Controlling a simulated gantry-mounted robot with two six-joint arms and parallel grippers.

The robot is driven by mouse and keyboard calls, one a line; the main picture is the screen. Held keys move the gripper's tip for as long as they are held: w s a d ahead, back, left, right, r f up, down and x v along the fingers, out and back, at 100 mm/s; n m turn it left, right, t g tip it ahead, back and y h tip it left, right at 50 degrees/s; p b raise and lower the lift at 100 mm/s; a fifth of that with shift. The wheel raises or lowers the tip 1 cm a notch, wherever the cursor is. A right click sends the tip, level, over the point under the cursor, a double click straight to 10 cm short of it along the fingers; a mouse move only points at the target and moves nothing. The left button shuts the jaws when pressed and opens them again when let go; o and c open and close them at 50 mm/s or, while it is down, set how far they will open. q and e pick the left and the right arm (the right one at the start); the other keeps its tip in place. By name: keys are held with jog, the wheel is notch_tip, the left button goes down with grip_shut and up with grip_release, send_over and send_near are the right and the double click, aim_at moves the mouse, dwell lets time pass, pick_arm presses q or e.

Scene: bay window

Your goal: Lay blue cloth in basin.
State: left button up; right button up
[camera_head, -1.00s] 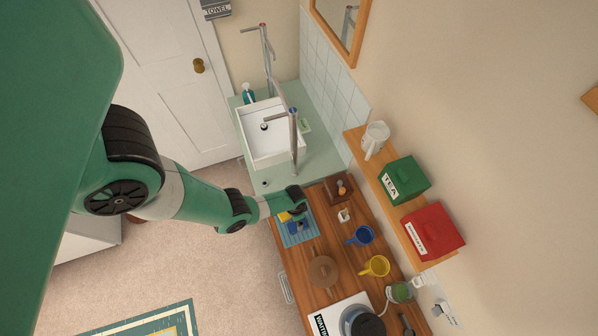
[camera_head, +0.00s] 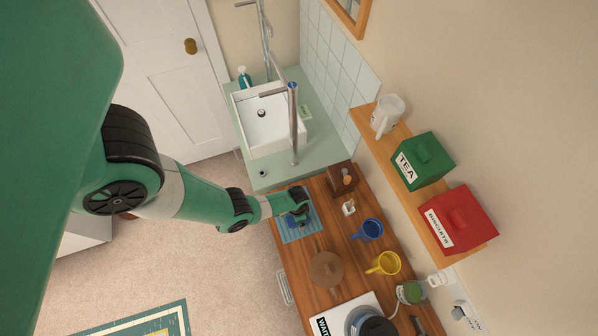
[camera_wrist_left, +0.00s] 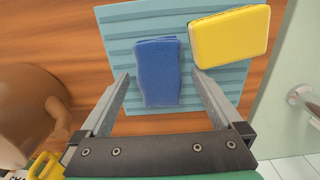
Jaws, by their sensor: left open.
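The blue cloth (camera_wrist_left: 158,72) is folded and lies on a light blue ribbed mat (camera_wrist_left: 118,40) on the wooden counter. My left gripper (camera_wrist_left: 160,80) is open, with one finger on each side of the cloth in the left wrist view; I cannot tell whether the fingers touch it. In the head view my left gripper (camera_head: 302,214) is over the mat and mostly hides the cloth. The white basin (camera_head: 258,132) is set in the pale green worktop, farther back than the mat, and looks empty. My right gripper is not in view.
A yellow sponge (camera_wrist_left: 230,36) lies right beside the cloth. A tall tap (camera_head: 293,120) stands at the basin's near right side. A wooden box (camera_head: 342,178), a blue mug (camera_head: 370,229), a yellow mug (camera_head: 386,263) and a brown round lidded pot (camera_head: 326,269) stand on the counter.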

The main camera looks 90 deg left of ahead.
pick_arm(q)
jog(key=shift+r, duration=0.1)
jog(key=c, duration=1.4)
notch_tip(320, 180, up, 4)
jog(key=p, duration=0.4)
jog(key=s+d+r+p, duration=0.2)
jog(key=d+r+p, duration=0.1)
jog(key=s+d+r+p, duration=0.3)
jog(key=d+p, duration=0.1)
jog(key=s+d+r+p, duration=0.3)
jog(key=d+r, duration=0.1)
jog(key=shift+d+p, duration=0.25)
jog(key=shift+p, duration=0.05)
